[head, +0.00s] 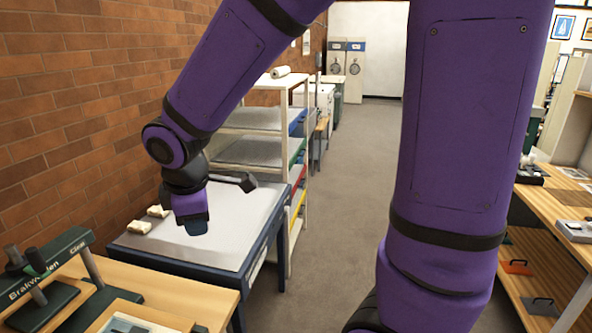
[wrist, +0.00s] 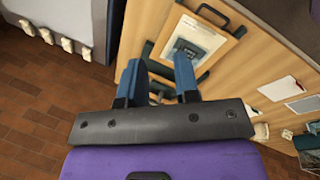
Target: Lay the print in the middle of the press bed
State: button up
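The print (wrist: 190,45), a pale-bordered sheet with a grey-blue picture, lies on a light wooden board with dark handles (wrist: 222,48) in the wrist view. It shows partly at the bottom edge of the head view (head: 124,325). A dark green press (head: 60,262) with lettering on its beam stands on the wooden table at lower left. In the head view my gripper (head: 196,224) hangs in the air before a white-topped table, away from the print.
The white-topped table (head: 240,222) with small pale blocks (head: 148,220) stands by the brick wall. A shelf rack (head: 292,150) is behind it. A wooden bench (head: 560,215) with small items stands at right. The grey floor aisle (head: 345,160) is clear.

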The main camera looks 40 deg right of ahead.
jog(key=s+d+r+m+t, duration=0.1)
jog(key=s+d+r+m, duration=0.4)
jog(key=s, duration=0.3)
jog(key=s+d+r+m+t+y, duration=0.1)
jog(key=s+d+r+m, duration=0.4)
jog(key=s+r+m, duration=0.2)
jog(key=shift+s+m+t, duration=0.3)
jog(key=shift+s+m, duration=0.4)
jog(key=shift+s, duration=0.05)
